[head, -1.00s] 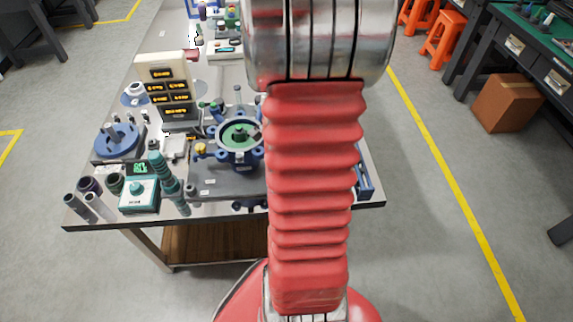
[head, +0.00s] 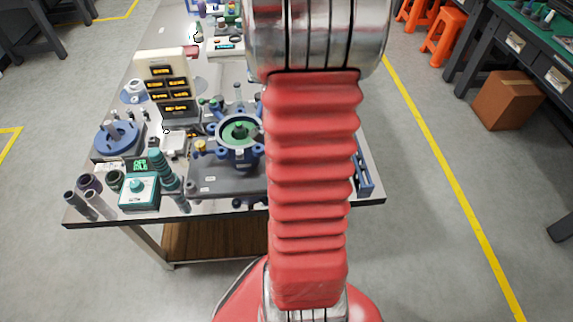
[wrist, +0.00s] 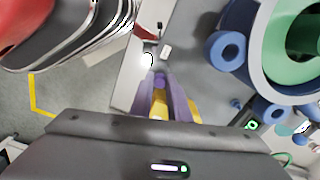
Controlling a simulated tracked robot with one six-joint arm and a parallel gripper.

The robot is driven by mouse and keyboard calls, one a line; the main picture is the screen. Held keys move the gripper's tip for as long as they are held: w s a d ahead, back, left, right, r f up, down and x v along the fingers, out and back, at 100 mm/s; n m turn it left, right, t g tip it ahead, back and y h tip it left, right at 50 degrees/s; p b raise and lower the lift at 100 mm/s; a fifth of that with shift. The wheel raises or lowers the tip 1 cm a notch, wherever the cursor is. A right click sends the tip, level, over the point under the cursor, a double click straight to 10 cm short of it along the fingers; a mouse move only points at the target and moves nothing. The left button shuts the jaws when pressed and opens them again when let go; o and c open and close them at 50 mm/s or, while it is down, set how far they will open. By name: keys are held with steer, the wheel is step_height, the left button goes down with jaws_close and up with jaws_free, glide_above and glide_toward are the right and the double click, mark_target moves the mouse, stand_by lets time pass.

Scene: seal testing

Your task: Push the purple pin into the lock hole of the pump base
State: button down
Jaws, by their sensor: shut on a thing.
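My gripper (wrist: 161,92) shows in the wrist view, its two greyish-purple fingers close together. It is shut on the purple pin (wrist: 160,81), whose end shows between the fingertips. Yellow shows between the fingers behind it. The pump base shows in the head view as a grey plate (head: 228,183) with a blue ring and green centre on it. In the wrist view, part of the blue ring (wrist: 258,75) lies to the right of the fingers, apart from them. I cannot make out the lock hole with certainty. In the head view my arm hides the gripper and pin.
A cream panel with orange displays (head: 168,85) stands behind and left of the base. A blue disc fixture (head: 117,138), a teal-topped box (head: 139,191) and several dark tubes crowd the bench's left front. The floor right of the bench is clear up to a cardboard box (head: 507,100).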

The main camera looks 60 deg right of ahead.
steer(key=shift+f, duration=1)
stand_by(1.6)
steer(key=c, duration=1.6)
jaws_free()
steer(key=shift+r, duration=4.5)
